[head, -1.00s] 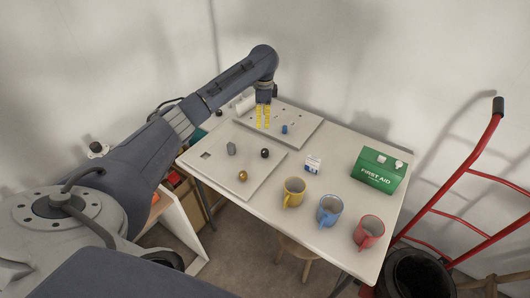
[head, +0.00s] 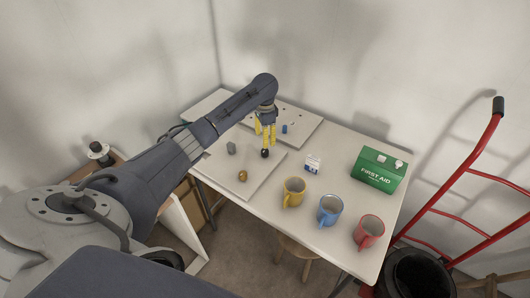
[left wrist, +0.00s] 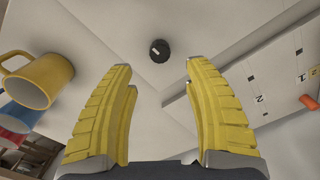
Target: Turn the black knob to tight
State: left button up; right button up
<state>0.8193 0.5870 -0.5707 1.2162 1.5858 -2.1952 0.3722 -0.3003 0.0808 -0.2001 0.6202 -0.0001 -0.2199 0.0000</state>
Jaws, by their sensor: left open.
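The black knob (head: 265,153) sits on the near grey panel (head: 259,176) on the table. In the left wrist view the black knob (left wrist: 160,50) shows from above, round with a pale pointer line on its top. My left gripper (head: 266,140) has yellow fingers pointing down, spread apart, just above and behind the knob in the head view. In the left wrist view the fingers (left wrist: 159,75) are wide open with nothing between them, and the knob lies a little beyond the tips, apart from them. My right gripper does not show.
The near panel also bears a grey block-like knob (head: 231,148) and a brass knob (head: 242,176). A blue knob (head: 284,129) is on the rear panel. A small white box (head: 312,163), yellow (head: 293,191), blue (head: 330,210) and red mugs (head: 369,231) and a green first aid box (head: 379,169) stand to the right.

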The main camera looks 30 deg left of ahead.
aim_at(265, 150)
pick_arm(q)
notch_tip(265, 150, down, 8)
jog(key=shift+f, duration=0.25)
dwell(0.5)
grip_shut()
